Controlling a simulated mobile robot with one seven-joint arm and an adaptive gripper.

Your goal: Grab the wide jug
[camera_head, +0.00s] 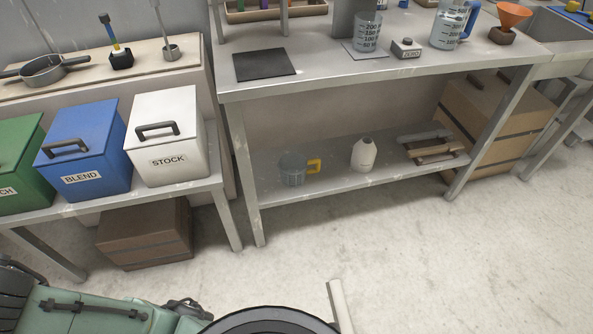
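Several vessels could be meant by the wide jug, and no label tells which. A squat, clear grey jug with a yellow handle (293,169) stands upright on the lower shelf of the bench, its handle pointing right. A taller clear measuring jug with a blue handle (449,26) stands on the bench top at the right. A clear graduated beaker (367,33) stands left of it, with no handle visible. My gripper is not in view.
A white bottle (363,154) and wooden pieces (435,151) share the lower shelf (325,183). The bench top (320,68) overhangs it; a leg (245,175) stands left. STOCK (168,137) and BLEND (85,150) bins stand left. The floor (380,250) in front is mostly clear.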

